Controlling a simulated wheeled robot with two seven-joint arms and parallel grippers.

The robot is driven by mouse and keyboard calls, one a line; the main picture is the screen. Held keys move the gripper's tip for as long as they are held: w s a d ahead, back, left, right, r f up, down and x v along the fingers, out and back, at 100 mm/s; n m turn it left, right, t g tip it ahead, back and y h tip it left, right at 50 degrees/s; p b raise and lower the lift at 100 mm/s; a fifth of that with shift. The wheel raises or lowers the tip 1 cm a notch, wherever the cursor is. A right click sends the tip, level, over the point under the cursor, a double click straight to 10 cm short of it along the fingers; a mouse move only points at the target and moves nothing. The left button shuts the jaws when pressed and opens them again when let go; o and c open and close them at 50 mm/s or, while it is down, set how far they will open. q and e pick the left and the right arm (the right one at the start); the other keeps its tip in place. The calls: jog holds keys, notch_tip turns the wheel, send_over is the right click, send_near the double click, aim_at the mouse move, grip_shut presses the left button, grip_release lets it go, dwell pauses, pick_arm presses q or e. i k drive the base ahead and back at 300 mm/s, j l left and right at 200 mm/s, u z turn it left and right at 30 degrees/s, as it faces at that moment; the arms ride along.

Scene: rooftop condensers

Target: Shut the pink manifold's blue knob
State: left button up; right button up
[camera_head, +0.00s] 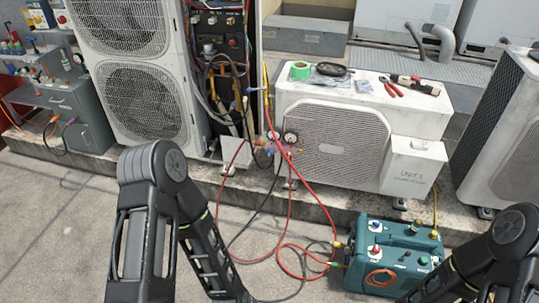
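A small manifold with a pinkish body (284,149) and two round dark gauges (290,137) hangs at the left front edge of the white condenser unit. Red and dark hoses run down from it. Bluish parts show on it, but they are too small to tell which is the blue knob or whether it is open or shut. Both my arms show as black links, the left one in the lower left and the right one at the lower right corner. Neither gripper is in the picture. Nothing of mine touches the manifold.
A teal machine (390,258) with hoses stands on the ground at right. The white condenser (430,104) carries tools and green tape (300,70). An open wiring cabinet (222,50) stands left of it. Loose red and black hoses (290,262) lie on the concrete.

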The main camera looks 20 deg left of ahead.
aim_at(270, 152)
jog(key=i+j, duration=0.1)
jog(key=i, duration=0.45)
jog(key=i+j, duration=0.1)
jog(key=i, duration=0.45)
jog(key=i+j+z, duration=0.1)
jog(key=i, duration=0.45)
